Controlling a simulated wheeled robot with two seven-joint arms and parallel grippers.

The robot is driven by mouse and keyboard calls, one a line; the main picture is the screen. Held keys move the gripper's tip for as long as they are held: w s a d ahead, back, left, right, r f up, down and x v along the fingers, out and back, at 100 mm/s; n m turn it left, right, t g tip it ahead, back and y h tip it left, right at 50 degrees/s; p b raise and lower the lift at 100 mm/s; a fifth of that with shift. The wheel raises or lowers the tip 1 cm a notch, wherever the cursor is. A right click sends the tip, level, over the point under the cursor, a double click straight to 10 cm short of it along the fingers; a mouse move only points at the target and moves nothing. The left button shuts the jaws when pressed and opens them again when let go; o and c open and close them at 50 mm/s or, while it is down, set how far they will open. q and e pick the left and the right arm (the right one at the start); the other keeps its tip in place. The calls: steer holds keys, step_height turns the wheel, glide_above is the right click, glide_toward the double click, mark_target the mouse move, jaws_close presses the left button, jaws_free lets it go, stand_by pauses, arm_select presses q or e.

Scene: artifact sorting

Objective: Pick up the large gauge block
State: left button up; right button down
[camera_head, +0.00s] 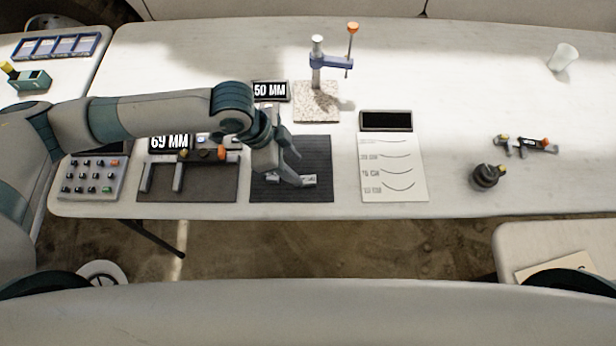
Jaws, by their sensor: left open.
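A small grey metal block (309,181), which looks like the gauge block, lies near the front of a dark ribbed mat (318,150) in the middle of the table in the head view. My left gripper (288,170) reaches in from the left over this mat, pointing down and toward the block. Its jaws are open, with the fingertips close to the block's left end. The gripper hides part of the mat and perhaps part of the block. I cannot tell whether a finger touches it. My right gripper is not in view.
A "50 MM" sign (271,91) and a stand on a stone base (317,103) are behind the mat. A caliper (180,168) on another mat lies left, under my arm. A paper sheet (395,165) lies right.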

mark_target(308, 179)
arm_select(q)
steer(key=shift+d+f, duration=0.25)
steer(key=shift+f, duration=0.35)
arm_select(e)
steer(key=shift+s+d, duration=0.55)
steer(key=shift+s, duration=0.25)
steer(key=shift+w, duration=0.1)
arm_select(q)
steer(key=shift+f, duration=0.1)
steer(key=shift+d+f+p, duration=0.2)
steer(key=shift+p, duration=0.1)
steer(key=p+x, duration=0.1)
steer(key=x, duration=0.3)
steer(key=shift+d+f, duration=0.1)
steer(key=shift+f, duration=0.1)
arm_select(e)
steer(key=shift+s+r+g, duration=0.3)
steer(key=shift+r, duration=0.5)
arm_select(q)
steer(key=shift+w, duration=0.1)
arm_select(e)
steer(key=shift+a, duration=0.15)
